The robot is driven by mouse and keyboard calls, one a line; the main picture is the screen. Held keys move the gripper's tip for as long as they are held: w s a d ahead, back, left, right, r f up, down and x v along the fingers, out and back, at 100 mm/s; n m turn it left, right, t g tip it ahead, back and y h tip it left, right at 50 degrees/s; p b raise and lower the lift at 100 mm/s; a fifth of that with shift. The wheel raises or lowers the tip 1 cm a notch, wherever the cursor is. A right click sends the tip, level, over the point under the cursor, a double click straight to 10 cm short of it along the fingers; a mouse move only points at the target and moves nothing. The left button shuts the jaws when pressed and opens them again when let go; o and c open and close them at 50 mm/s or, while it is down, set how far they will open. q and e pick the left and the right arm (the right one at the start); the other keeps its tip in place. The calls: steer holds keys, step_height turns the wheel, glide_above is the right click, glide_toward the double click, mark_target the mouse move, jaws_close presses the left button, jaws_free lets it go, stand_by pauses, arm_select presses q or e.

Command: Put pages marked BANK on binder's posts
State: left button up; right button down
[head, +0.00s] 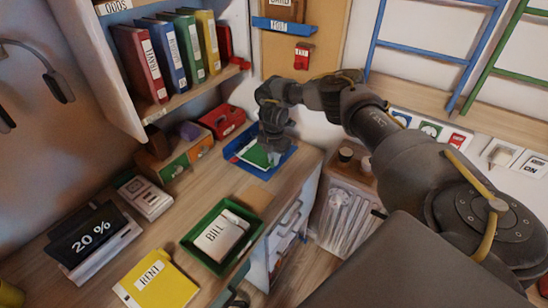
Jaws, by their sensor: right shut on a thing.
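My right gripper (272,158) points down into the blue tray (284,162) at the back of the desk. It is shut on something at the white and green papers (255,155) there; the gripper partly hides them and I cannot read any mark. Several upright binders stand on the shelf: red (137,64), blue (171,57), green (193,50) and yellow (210,42), with another red one at the end. Their spine labels are too small to read surely. No open binder posts can be made out. My left gripper is not in view.
A green tray (190,238) holds white pages marked BILL (219,234). A yellow folder marked RENT (155,283) lies at the front. A display reading 20 % (92,238), a calculator-like device (146,197) and a red box (222,121) take up the left and back.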

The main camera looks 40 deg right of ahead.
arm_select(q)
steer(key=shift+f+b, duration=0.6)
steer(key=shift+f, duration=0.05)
arm_select(e)
steer(key=shift+f, duration=1)
steer(key=c, duration=1.4)
jaws_free()
step_height(320, 180, up, 10)
steer(key=shift+f+b, duration=0.1)
steer(key=shift+b, duration=0.25)
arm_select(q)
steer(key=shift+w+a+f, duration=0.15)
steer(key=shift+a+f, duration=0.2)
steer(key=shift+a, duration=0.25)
arm_select(e)
steer(key=shift+r, duration=0.55)
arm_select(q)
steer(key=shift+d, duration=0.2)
